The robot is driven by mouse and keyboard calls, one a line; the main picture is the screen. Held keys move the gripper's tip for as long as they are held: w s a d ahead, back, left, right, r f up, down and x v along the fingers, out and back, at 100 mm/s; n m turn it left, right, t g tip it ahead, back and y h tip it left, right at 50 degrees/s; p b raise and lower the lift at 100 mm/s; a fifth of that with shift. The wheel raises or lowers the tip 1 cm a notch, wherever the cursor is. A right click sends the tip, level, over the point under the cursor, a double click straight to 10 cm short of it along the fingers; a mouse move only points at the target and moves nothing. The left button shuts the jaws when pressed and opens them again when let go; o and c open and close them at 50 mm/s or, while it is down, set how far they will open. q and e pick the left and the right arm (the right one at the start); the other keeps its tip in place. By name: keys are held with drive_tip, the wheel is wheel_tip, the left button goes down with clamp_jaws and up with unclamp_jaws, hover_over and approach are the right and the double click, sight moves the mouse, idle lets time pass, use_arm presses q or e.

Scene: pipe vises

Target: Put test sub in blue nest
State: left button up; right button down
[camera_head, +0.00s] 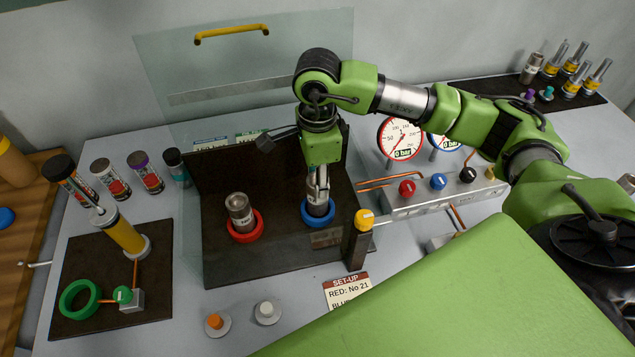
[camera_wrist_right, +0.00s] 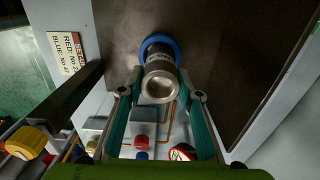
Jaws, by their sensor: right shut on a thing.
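The test sub, a grey metal cylinder with a dark band and an open end (camera_wrist_right: 160,84), stands roughly upright with its lower end inside the blue nest ring (camera_head: 318,217); whether it is fully seated I cannot tell. The blue ring also shows behind it in the right wrist view (camera_wrist_right: 157,43). My right gripper (camera_head: 318,192) comes from above and is shut on the sub, a finger on each side. A similar metal sub (camera_head: 240,211) stands in the red nest (camera_head: 246,232) to the left. My left gripper is not in view.
A black post with a yellow knob (camera_head: 364,220) stands close right of the blue nest. A clear panel with a yellow handle (camera_head: 232,34) rises behind the dark board (camera_head: 270,266). Gauges (camera_head: 401,138) and a valve block (camera_head: 447,192) are right; a set-up card (camera_head: 346,288) lies in front.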

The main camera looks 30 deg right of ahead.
drive_tip(key=shift+f, duration=0.8)
drive_tip(key=shift+f, duration=0.1)
drive_tip(key=shift+f, duration=0.15)
drive_tip(key=c, duration=1.5)
unclamp_jaws()
drive_tip(key=shift+o, duration=0.2)
